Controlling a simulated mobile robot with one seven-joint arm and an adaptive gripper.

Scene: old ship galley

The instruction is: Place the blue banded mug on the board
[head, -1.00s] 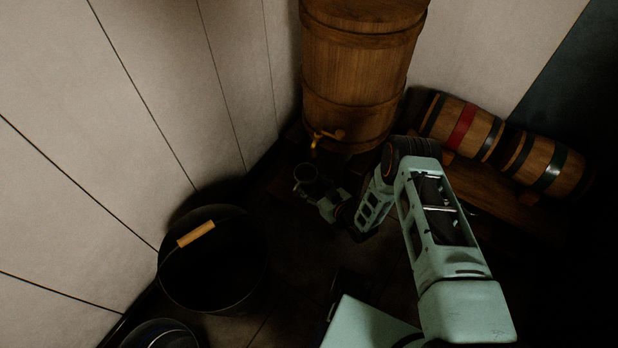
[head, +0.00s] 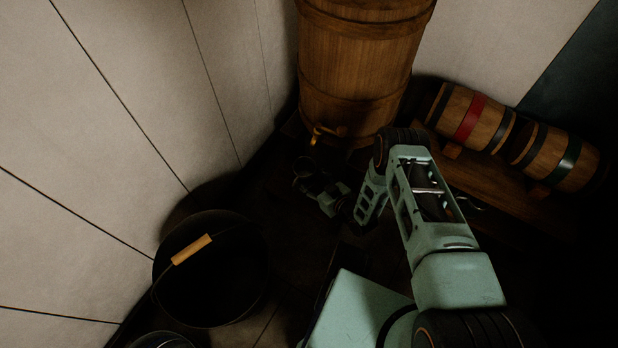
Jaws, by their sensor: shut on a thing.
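A dark mug (head: 304,167) shows in the head view at the end of my arm, below the brass tap of the large barrel. It looks upright, with its round rim facing up. It is too dark to make out a blue band. My gripper (head: 310,184) is shut on the mug from the lower right; the fingers are small and dim. I cannot make out a board.
A large wooden barrel (head: 362,70) with a tap (head: 322,134) stands behind the mug. A black bucket (head: 212,268) with a wooden grip is at lower left. Small red-banded (head: 468,118) and green-banded (head: 560,158) barrels lie on a wooden bench (head: 490,188) at right. A panelled wall closes the left.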

